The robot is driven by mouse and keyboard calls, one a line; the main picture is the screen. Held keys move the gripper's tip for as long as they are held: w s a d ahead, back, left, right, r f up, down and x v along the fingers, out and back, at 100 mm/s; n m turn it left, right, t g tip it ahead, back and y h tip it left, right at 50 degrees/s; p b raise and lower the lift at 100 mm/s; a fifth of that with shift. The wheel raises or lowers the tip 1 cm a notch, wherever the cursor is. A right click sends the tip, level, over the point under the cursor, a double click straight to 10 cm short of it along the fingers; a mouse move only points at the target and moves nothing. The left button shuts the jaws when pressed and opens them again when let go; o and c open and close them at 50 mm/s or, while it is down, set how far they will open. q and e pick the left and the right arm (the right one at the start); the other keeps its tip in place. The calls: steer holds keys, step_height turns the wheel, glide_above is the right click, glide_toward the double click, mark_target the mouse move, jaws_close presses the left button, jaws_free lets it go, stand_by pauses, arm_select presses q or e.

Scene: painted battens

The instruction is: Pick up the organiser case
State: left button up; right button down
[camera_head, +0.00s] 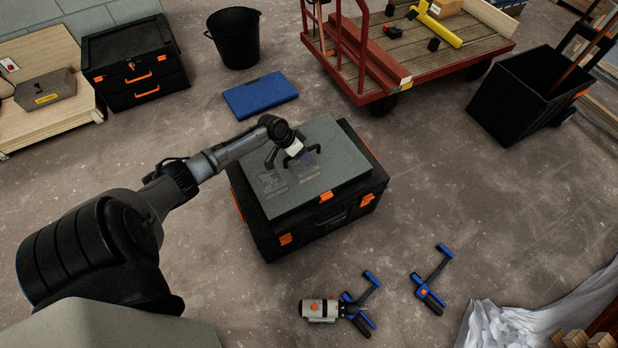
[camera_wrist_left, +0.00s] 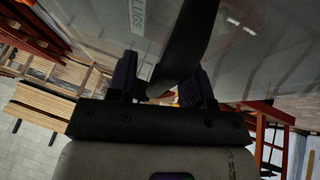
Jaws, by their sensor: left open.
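The organiser case (camera_head: 325,182) is a flat grey case with a glossy lid, lying on top of a black toolbox (camera_head: 318,228) with orange latches. Small labelled patches show on its lid. My left gripper (camera_head: 289,160) is over the lid, at a dark arched handle. In the left wrist view, the dark handle bar (camera_wrist_left: 192,40) runs down between the two spread fingers of my left gripper (camera_wrist_left: 165,88). The lid (camera_wrist_left: 255,45) fills the top of that view, with a label reading "LUGS". Whether the fingers touch the handle is hidden. My right gripper is out of view.
A red cart (camera_head: 430,45) is at the back right, a black bin (camera_head: 515,100) at the right. Blue clamps (camera_head: 430,285) and a grey-orange tool (camera_head: 320,309) lie in front.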

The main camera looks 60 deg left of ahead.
arm_select(q)
steer(key=shift+f, duration=0.1)
stand_by(0.3)
jaws_close()
stand_by(1.2)
